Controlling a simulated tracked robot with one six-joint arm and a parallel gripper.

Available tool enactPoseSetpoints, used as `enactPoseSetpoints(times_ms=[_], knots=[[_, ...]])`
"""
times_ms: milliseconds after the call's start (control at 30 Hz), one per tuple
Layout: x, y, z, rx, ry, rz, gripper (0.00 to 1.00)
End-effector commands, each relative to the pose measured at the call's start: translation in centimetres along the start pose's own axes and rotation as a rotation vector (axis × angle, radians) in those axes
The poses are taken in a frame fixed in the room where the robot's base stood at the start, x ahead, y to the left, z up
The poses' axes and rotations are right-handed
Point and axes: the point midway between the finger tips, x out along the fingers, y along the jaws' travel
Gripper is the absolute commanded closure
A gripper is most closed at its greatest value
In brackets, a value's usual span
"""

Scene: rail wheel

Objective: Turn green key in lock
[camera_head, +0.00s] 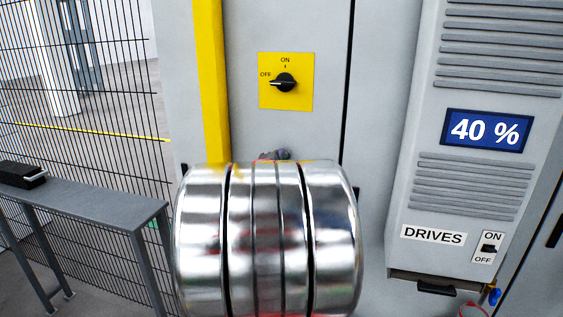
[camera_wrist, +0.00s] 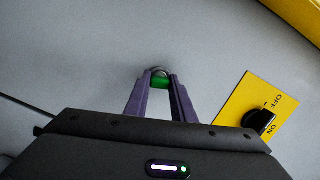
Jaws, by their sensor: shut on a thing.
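In the wrist view, my gripper (camera_wrist: 160,80) has its two purple fingers closed on the green key (camera_wrist: 160,84). The green part shows between the fingertips. A small round metal lock (camera_wrist: 159,71) shows just beyond the key on the grey panel. I cannot tell how far the key sits in the lock or its turn angle. In the head view, the shiny cylinder of my arm hides the key and most of the gripper. A small grey-purple bit above the cylinder is too small to identify.
A yellow plate with a black rotary switch (camera_head: 285,82), pointing to OFF, is close to my gripper; it also shows in the wrist view (camera_wrist: 262,121). A yellow bar (camera_head: 210,80) runs down the cabinet. A drives box (camera_head: 470,195) with a "40 %" display stands right. A mesh fence and grey bench (camera_head: 90,197) are left.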

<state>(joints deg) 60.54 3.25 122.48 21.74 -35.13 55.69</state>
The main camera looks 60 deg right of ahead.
Motion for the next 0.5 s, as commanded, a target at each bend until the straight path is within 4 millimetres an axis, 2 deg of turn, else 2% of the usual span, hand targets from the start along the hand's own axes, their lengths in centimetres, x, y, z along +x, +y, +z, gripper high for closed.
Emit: enactPoseSetpoints(times_ms=[300,500], knots=[[0.01,0.02,-0.01,0.195,0.000,-0.031,0.99],[0.01,-0.01,-0.03,0.226,0.001,-0.036,0.99]])
